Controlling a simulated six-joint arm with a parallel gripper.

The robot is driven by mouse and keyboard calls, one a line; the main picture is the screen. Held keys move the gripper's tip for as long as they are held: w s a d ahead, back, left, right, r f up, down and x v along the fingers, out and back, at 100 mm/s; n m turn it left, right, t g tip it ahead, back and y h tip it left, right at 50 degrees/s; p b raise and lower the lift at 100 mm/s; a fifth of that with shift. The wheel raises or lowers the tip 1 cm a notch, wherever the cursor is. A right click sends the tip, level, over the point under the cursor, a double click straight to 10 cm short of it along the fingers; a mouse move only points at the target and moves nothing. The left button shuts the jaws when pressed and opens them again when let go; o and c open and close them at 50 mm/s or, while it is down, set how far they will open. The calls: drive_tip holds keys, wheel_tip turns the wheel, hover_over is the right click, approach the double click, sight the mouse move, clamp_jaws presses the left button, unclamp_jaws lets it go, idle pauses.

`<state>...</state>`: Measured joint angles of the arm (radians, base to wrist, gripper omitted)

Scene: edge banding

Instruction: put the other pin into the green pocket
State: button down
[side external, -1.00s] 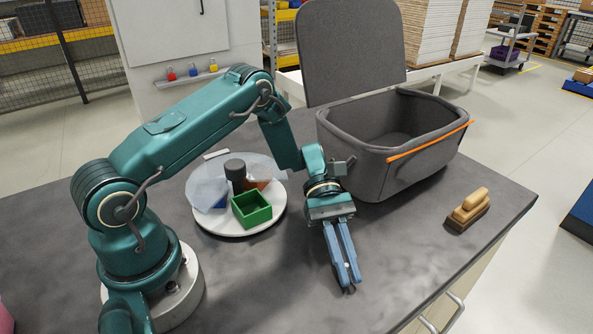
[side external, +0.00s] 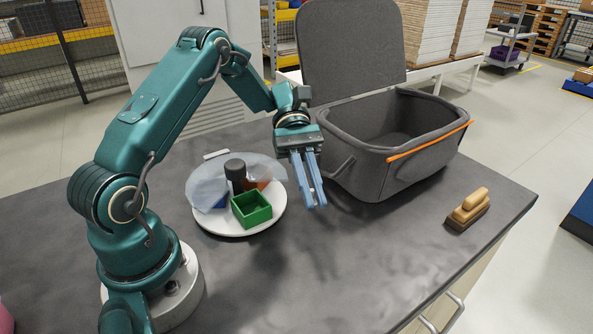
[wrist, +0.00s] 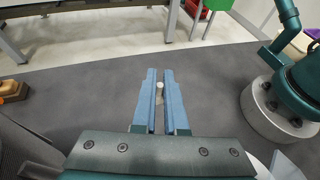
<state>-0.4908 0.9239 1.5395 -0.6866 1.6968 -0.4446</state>
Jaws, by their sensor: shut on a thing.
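My gripper (side external: 316,204) is raised above the worktop, to the right of the round white tray. Its blue fingers point down. In the wrist view my gripper (wrist: 162,76) is shut on a small pale pin (wrist: 160,88), which shows between the fingers near their tips. The pin is hard to make out in the side view. The green pocket (side external: 238,214) is a square, open-topped box on the front of the tray (side external: 210,220). Its near inner floor is partly hidden, and I cannot tell whether anything lies in it.
A clear, domed cover (side external: 205,185) spans the tray's back part, over a dark cylinder (side external: 235,168), with blue and orange-brown compartments beside it. A grey open-lidded bin (side external: 375,180) stands close behind my gripper. A wooden brush (side external: 468,208) lies at right. The front worktop is clear.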

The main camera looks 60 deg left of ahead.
drive_tip(key=shift+s+a+r, duration=0.1)
drive_tip(key=shift+a+r, duration=0.3)
drive_tip(key=shift+a, duration=0.25)
drive_tip(key=shift+a+r, duration=0.4)
drive_tip(key=shift+a, duration=0.2)
